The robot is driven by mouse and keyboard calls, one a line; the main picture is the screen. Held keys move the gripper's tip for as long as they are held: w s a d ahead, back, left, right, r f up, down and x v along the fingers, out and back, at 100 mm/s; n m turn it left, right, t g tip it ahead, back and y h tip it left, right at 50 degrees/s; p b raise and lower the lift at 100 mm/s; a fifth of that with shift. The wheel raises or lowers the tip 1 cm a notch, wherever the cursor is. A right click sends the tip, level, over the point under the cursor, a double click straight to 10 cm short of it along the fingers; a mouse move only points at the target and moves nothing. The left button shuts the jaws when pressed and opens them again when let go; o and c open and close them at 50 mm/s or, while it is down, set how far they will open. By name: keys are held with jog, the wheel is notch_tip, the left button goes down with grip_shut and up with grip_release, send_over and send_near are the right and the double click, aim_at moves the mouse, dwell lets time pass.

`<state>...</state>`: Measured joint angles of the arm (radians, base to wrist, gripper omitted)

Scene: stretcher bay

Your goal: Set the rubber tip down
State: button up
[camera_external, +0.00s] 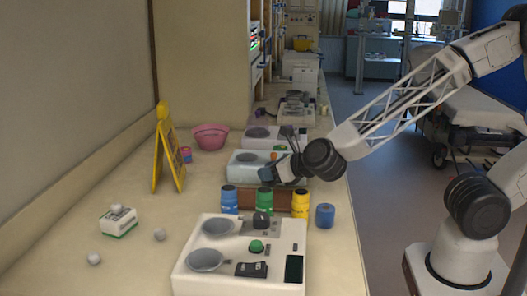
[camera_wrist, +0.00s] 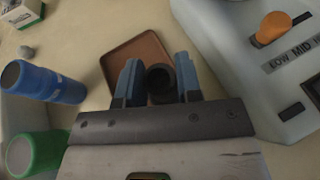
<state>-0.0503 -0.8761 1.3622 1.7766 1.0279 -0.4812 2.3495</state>
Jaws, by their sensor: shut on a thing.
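The rubber tip (camera_wrist: 160,82), a dark, round, hollow-looking piece, sits between the two blue fingers of my gripper (camera_wrist: 157,70) in the wrist view. The gripper is shut on it. A brown tray (camera_wrist: 133,54) with a raised rim lies below and beyond the fingers. In the external view my gripper (camera_external: 268,174) is above the counter, behind the row of bottles, near the brown tray (camera_external: 280,200), which the bottles partly hide. I cannot make out the rubber tip in that view.
A blue bottle (camera_external: 229,199), green bottle (camera_external: 265,201) and yellow bottle (camera_external: 300,204) stand close in front. A blue jar (camera_external: 325,215) is to their right. White machines stand in front (camera_external: 230,273) and behind (camera_external: 240,170).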

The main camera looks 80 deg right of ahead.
aim_at(267, 183)
jog(key=shift+w+f, duration=0.2)
jog(key=shift+f, duration=1.55)
jog(key=shift+f, duration=0.15)
jog(key=o, duration=0.9)
jog(key=shift+s+a+r, duration=0.15)
jog(key=shift+s+r, duration=0.15)
jog(key=shift+s, duration=0.1)
jog(key=v, duration=1.1)
jog(key=shift+r, duration=0.1)
